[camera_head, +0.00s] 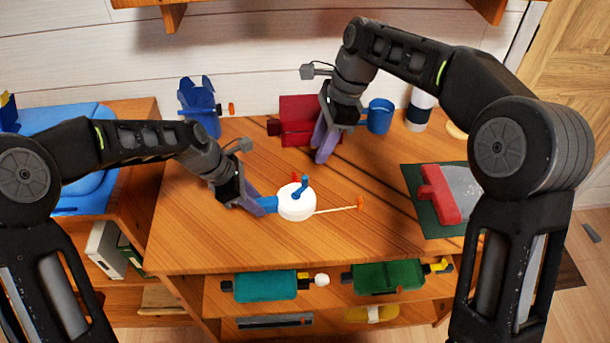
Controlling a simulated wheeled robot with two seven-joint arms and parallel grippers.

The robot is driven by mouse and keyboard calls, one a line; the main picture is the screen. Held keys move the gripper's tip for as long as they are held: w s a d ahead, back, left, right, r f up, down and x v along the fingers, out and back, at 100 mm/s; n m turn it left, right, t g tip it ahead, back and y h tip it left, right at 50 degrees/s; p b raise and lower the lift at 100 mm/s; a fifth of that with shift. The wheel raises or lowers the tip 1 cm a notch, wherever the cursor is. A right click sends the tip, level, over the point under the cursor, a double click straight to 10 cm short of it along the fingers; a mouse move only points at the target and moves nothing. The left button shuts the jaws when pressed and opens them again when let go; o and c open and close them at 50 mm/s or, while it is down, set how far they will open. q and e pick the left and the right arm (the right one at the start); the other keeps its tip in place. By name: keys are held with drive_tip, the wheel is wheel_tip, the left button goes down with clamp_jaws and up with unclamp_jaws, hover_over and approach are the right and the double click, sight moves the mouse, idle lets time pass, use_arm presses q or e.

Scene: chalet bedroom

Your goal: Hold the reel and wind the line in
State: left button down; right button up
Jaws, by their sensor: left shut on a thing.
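The reel (296,205) is a white round drum on the wooden tabletop, with a blue crank (302,185) on top and a small red part behind it. A blue grip (268,204) sticks out from its left side. My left gripper (262,206) is shut on this blue grip. A thin pale line (335,209) runs out from the reel to the right and ends in a small orange piece (360,202). My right gripper (322,156) is above and behind the reel, in front of a red box, apart from the crank. Its finger gap is unclear.
The red box (297,113), a blue mug (379,116) and a dark-and-white cylinder (420,108) stand at the back. A blue object (200,106) is at back left. A red-handled tool (438,194) lies on a green mat (425,218) at right. The front tabletop is clear.

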sight(307, 177)
drive_tip(key=shift+x, duration=4.9)
drive_tip(key=shift+c, duration=0.3)
clamp_jaws()
